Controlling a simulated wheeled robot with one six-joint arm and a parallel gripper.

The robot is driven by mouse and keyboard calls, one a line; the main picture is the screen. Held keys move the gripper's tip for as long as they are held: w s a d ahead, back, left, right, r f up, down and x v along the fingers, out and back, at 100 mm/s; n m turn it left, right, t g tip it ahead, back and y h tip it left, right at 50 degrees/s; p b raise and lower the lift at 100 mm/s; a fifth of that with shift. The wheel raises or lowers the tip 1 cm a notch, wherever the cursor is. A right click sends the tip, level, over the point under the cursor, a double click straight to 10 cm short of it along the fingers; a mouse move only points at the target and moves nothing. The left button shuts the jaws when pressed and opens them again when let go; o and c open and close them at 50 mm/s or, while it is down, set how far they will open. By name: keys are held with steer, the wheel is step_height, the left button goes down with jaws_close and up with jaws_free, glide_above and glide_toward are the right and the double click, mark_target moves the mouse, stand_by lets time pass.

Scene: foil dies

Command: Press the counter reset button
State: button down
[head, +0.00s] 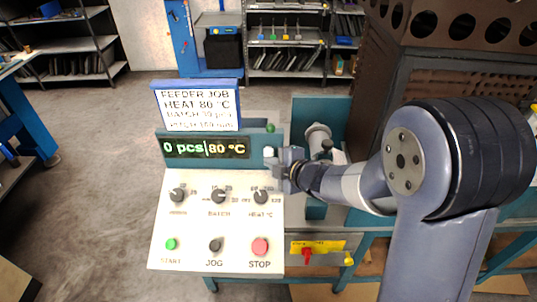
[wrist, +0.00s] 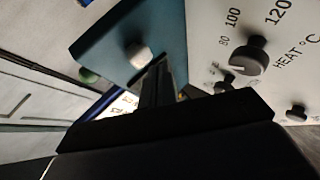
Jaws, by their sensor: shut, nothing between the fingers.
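The counter display (head: 205,148) on the teal upper panel reads "0 pcs" and "80 °C". A pale, unlabelled button (head: 268,152) sits at the right end of that panel, and it also shows in the wrist view (wrist: 138,54) as a whitish cap on the teal face. My gripper (head: 276,163) is at the panel's right edge, close to this button. In the wrist view the dark, shut fingers (wrist: 158,80) point toward the button's lower right side. I cannot tell whether they touch it. Nothing is held.
A job card (head: 198,106) stands above. A brown perforated machine housing (head: 440,60) is at right.

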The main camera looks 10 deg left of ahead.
steer(key=s+b, duration=0.1)
steer(key=s, duration=0.1)
steer(key=s+d+b, duration=0.1)
steer(key=s, duration=0.2)
stand_by(0.4)
steer(key=shift+w, duration=0.2)
stand_by(0.4)
steer(key=shift+s+d, duration=0.25)
steer(key=shift+s, duration=0.75)
steer(key=shift+s+d, duration=0.25)
steer(key=shift+s, duration=0.75)
